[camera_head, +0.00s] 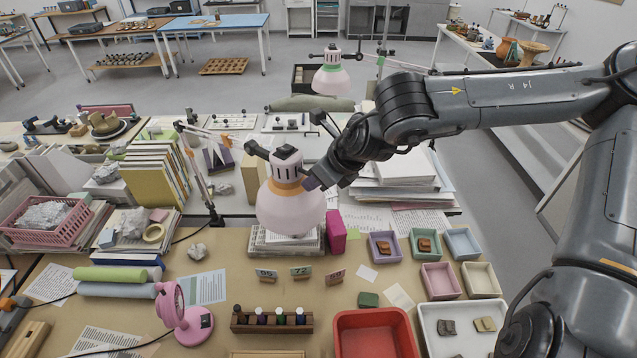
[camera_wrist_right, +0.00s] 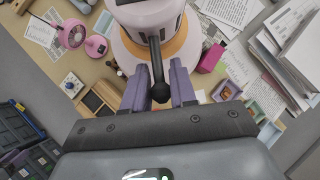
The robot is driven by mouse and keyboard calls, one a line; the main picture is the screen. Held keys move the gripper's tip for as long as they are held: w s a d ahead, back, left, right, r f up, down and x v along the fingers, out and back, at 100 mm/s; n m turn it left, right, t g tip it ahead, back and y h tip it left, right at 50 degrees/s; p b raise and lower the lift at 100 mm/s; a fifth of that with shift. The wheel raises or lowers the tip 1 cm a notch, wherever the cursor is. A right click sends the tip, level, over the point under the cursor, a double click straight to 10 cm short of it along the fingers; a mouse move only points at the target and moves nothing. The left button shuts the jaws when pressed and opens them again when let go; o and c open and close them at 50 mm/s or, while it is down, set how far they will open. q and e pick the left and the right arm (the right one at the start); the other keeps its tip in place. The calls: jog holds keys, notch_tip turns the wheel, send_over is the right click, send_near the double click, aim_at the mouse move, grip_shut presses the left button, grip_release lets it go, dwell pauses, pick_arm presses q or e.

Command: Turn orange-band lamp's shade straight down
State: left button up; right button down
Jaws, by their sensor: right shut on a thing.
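The orange-band lamp has a pale pink shade (camera_head: 290,208) with an orange band under a white and black cap. In the head view it hangs above the bench, its opening facing downward; I cannot tell a slight tilt. In the right wrist view the shade (camera_wrist_right: 118,50) and the lamp's black ball-ended handle (camera_wrist_right: 156,62) show close up. My right gripper (camera_head: 314,183) is at the shade's right side. Its purple fingers (camera_wrist_right: 164,88) are shut on the handle, one on each side. My left gripper is not in view.
A green-band lamp (camera_head: 331,78) stands behind. Books and papers (camera_head: 285,240), a magenta box (camera_head: 335,232) and small trays (camera_head: 385,246) lie below and right of the shade. A pink fan (camera_head: 182,315) and a bottle rack (camera_head: 271,320) stand in front.

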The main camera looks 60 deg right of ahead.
jog(key=shift+f, duration=0.2)
jog(key=c, duration=1.2)
grip_release()
jog(key=shift+r, duration=0.2)
jog(key=shift+s+a+r, duration=0.1)
jog(key=shift+s+r, duration=0.3)
jog(key=shift+r, duration=0.1)
jog(key=shift+b+v, duration=0.3)
jog(key=shift+v, duration=4.35)
jog(key=shift+f, duration=0.1)
